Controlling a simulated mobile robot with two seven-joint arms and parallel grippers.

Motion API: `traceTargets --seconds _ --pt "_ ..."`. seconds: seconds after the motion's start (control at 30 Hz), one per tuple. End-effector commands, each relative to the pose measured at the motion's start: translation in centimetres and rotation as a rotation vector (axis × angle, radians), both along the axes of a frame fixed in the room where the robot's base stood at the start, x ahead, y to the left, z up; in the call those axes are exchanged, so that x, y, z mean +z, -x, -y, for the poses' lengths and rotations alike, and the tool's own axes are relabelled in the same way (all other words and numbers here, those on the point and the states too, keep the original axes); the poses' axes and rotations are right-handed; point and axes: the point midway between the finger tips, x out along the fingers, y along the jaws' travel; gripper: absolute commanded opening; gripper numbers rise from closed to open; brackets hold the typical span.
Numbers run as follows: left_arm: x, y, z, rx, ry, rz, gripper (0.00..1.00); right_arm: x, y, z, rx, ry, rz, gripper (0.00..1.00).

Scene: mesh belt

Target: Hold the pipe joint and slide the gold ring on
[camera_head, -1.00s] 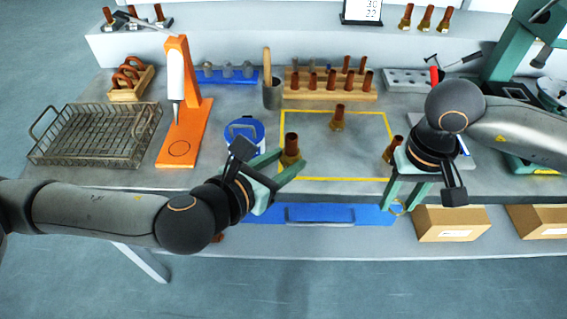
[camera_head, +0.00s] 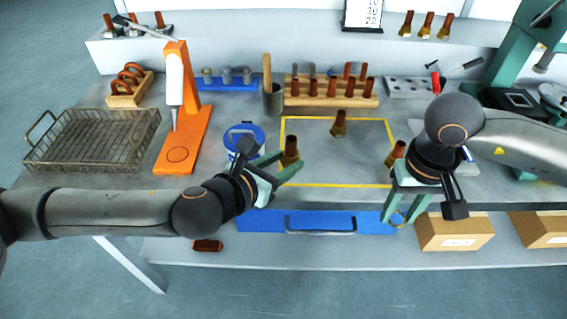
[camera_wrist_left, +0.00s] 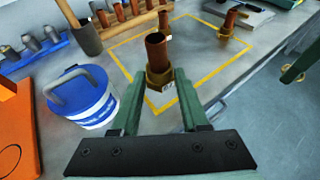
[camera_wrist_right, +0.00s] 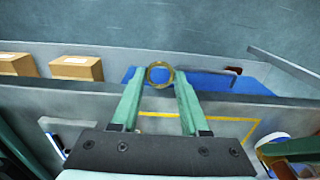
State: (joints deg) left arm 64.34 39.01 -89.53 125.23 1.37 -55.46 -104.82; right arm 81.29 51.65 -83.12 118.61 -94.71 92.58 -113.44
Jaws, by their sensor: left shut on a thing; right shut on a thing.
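My left gripper (camera_head: 288,170) is shut on a copper pipe joint (camera_head: 291,146) with a brass hex nut. The joint stands upright between the fingertips at the left front of the yellow-outlined area, and it also shows in the left wrist view (camera_wrist_left: 157,52). My right gripper (camera_head: 393,220) is shut on the gold ring (camera_wrist_right: 159,74), which sits between its fingertips in the right wrist view. The ring is beyond the table's front edge, right of the held joint and apart from it. In the head view the ring (camera_head: 398,217) is small.
A blue-and-white bucket (camera_head: 243,137) is close behind my left gripper. An orange stand (camera_head: 180,152) and wire basket (camera_head: 85,140) are at left. A blue tray (camera_head: 270,222) lies below.

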Motion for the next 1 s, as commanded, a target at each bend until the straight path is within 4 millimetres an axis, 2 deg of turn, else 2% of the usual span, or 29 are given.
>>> traceTargets --seconds 1.0 --pt "-4.0 -4.7 -0.1 0.000 0.001 0.002 0.00 -1.8 0.0 0.0 0.000 0.000 0.000 0.00"
